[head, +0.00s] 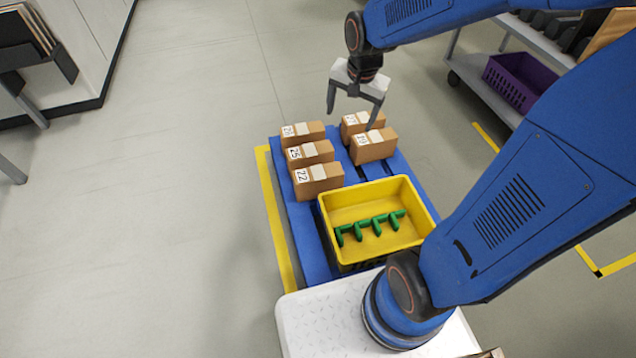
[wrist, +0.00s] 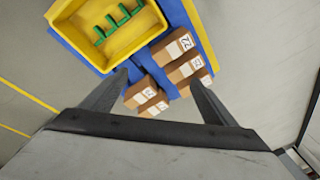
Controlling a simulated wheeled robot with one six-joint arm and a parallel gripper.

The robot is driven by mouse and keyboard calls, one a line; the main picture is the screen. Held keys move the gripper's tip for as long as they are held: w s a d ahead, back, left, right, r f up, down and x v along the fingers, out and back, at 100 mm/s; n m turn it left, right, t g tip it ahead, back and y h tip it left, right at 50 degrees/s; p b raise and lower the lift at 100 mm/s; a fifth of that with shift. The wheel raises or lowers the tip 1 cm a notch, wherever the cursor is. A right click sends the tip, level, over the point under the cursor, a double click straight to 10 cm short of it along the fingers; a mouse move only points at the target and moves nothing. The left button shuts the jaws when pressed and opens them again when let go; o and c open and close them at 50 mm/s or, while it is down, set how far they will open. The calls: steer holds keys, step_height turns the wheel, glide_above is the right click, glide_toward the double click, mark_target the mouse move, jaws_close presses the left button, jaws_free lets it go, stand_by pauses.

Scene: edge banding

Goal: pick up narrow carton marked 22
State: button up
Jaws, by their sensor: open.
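The narrow carton marked 22 (head: 318,181) is a brown box with a pale tape strip and a white label. It lies on the blue pallet (head: 308,228), nearest of the left row, just left of the yellow bin. In the wrist view carton 22 (wrist: 173,47) sits at the top of the carton group, its label readable. My gripper (head: 355,111) hangs open and empty above the far right cartons, apart from carton 22. In the wrist view my two fingers (wrist: 158,82) are spread, with cartons showing between and beyond them.
Behind carton 22 stand a carton marked 25 (head: 310,153) and another (head: 303,133). Two more cartons (head: 374,146) (head: 362,124) stand to the right. A yellow bin (head: 420,203) with green pieces adjoins the cartons. A shelf cart holds a purple basket (head: 520,82).

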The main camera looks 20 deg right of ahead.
steer(key=w+a+f+m+g, duration=0.15)
steer(key=w+f+m, duration=0.35)
steer(key=w+f, duration=0.6)
steer(key=m+g, duration=0.1)
steer(key=m, duration=0.3)
glide_toward(320, 172)
step_height(320, 172, down, 10)
steer(key=shift+w+a+f, duration=0.1)
steer(key=shift+a+f, duration=0.2)
steer(key=shift+f, duration=1.15)
steer(key=shift+a+f, duration=0.15)
steer(key=shift+f, duration=1.15)
steer(key=c, duration=1.4)
steer(key=shift+r, duration=0.15)
